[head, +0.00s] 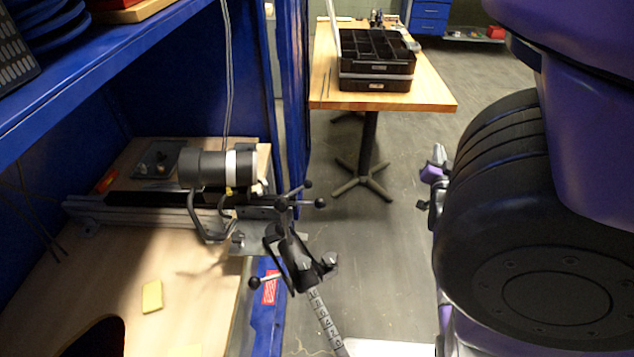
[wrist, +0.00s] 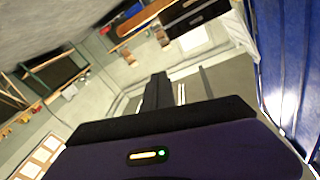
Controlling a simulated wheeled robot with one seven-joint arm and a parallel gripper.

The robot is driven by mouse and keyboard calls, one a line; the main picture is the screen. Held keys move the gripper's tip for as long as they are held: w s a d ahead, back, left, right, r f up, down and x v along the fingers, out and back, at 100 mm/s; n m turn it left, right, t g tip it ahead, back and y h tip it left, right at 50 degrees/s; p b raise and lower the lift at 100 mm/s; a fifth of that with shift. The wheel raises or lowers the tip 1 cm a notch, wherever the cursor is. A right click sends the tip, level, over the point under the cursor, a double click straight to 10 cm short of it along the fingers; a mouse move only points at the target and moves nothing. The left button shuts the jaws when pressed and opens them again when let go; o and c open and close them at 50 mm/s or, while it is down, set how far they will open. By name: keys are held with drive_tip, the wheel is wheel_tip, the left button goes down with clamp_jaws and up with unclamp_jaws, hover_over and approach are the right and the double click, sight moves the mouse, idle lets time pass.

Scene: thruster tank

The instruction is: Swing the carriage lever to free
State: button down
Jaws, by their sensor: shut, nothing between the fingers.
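A grey cylindrical thruster (head: 215,168) with a white band is mounted above a rail (head: 130,212) on the left bench. To its right, a black hub with ball-ended spokes (head: 290,200) stands above a dark clamp-like bracket (head: 298,262). A short lever with a black ball knob (head: 256,283) sticks out at the bracket's lower left. I cannot tell which of these handles is the carriage lever, nor its position. My gripper (wrist: 158,92) shows in the wrist view, its dark fingers together and empty, apart from any handle. The wrist view shows no thruster or lever.
A wooden table (head: 430,88) with a black organizer box (head: 376,62) stands at the back. A blue shelf (head: 95,62) overhangs the bench. A yellow block (head: 152,297) lies on the bench top. My dark arm joint fills the right side; grey floor lies between.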

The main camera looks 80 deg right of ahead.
sight(297, 190)
drive_tip(key=w+a+f+m+t+y+b, duration=0.1)
drive_tip(key=w+a+f+m+t+y, duration=0.2)
drive_tip(key=w+f+t+y, duration=0.8)
drive_tip(key=w+a+r+n+t+y+b, duration=0.1)
drive_tip(key=w+a+r+n+t+y, duration=0.25)
drive_tip(key=w+a+r+t, duration=0.7)
drive_tip(key=w+a+r+g+p, duration=0.1)
drive_tip(key=w+a+g+p, duration=0.1)
drive_tip(key=w, duration=1)
drive_tip(key=shift+w+a+g+y, duration=0.3)
drive_tip(key=shift+w+g+y, duration=0.05)
drive_tip(key=shift+w+y, duration=0.1)
drive_tip(key=shift+r, duration=0.1)
drive_tip(key=shift+a, duration=0.1)
